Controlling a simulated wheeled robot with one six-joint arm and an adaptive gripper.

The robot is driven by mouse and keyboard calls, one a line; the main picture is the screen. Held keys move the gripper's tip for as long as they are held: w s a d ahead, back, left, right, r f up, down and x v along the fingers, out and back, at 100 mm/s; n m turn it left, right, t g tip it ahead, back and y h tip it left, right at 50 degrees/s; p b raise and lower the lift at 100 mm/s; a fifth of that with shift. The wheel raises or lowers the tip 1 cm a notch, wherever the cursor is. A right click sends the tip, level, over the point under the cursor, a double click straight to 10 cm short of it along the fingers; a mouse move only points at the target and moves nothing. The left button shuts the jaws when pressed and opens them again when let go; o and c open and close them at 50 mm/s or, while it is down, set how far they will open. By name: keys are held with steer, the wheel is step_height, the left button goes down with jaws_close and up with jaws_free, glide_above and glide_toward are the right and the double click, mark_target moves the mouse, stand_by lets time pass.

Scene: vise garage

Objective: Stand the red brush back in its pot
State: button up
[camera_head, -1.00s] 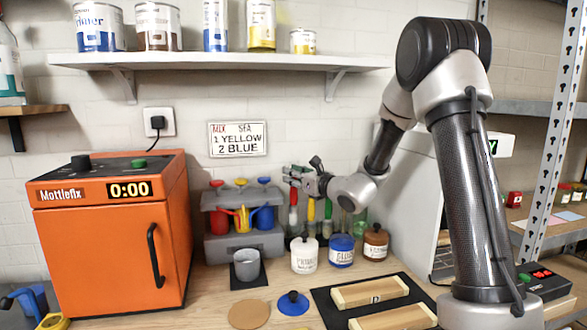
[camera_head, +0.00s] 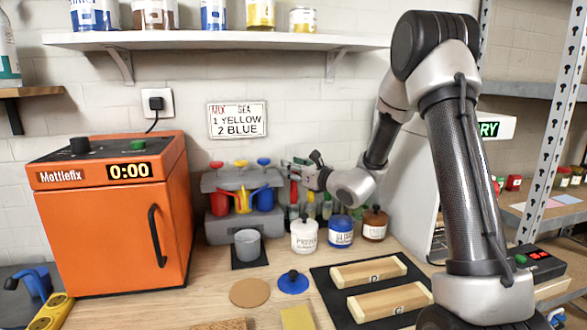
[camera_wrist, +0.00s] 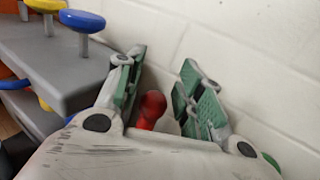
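The red brush (camera_head: 293,190) shows its red handle upright behind the white pot, at my gripper. In the wrist view its rounded red end (camera_wrist: 152,106) lies between my two fingers. My gripper (camera_head: 299,174) is open, with a gap between its green-padded fingers (camera_wrist: 163,92). The handle is nearer the left finger. The brush's lower end and its pot are hidden or too small to make out. Yellow and green handles (camera_head: 327,207) stand just to its right, behind the jars.
A white pot (camera_head: 304,238), blue pot (camera_head: 341,232) and brown pot (camera_head: 374,226) stand in front. A grey rack (camera_head: 218,230) with coloured cans is at left; its blue knob (camera_wrist: 82,21) is near my fingers. The wall (camera_wrist: 265,50) is close at right in the wrist view.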

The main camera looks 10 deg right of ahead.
steer(key=shift+o, duration=0.2)
steer(key=v, duration=1.2)
stand_by(0.5)
